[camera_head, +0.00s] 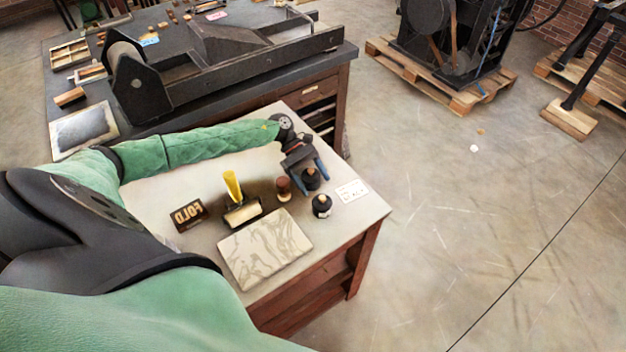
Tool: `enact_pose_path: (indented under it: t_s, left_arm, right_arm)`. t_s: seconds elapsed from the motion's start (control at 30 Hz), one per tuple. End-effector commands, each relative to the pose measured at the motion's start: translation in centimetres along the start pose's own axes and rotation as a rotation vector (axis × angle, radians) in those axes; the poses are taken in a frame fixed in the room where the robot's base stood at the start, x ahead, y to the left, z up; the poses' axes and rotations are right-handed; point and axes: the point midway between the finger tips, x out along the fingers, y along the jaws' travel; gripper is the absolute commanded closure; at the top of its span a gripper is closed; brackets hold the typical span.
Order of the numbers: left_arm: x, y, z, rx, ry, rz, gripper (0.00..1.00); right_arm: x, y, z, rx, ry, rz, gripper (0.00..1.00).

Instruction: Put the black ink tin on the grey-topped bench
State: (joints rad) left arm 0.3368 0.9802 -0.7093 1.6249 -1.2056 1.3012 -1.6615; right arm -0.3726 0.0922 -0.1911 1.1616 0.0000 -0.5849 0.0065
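My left gripper (311,179) reaches over the right part of a pale grey-topped bench (362,212). Its blue fingers stand apart, on either side of a small round black container (311,178). I see no clear contact between fingers and container, and the hand partly hides it. A second round black container (321,205) with a lighter label stands just in front, upright on the bench. I cannot tell for sure which of the two is the ink tin. My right gripper is not in view.
On the bench are a brown-topped stamp (283,188), a yellow-handled roller (241,212), a FOLD box (188,215), a marbled slab (264,247) and a white card (352,191). A dark press bench (215,75) stands behind. Open floor lies right.

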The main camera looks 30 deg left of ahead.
Motion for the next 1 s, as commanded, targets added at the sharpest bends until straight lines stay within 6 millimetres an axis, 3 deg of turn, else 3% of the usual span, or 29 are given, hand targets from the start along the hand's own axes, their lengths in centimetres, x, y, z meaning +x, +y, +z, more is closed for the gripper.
enact_pose_path:
  t_s: [0.43,0.57,1.0]
  left_arm:
    - [-0.2,0.0,0.3,0.0,0.0,0.0,0.29]
    - [-0.7,0.0,0.0,0.0,0.001,0.001,0.29]
    - [-5.1,0.0,-0.2,0.0,0.003,0.002,0.29]
  right_arm:
    - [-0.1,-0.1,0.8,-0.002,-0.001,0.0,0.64]
    - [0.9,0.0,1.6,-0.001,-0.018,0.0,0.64]
    - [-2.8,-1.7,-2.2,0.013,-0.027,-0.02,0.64]
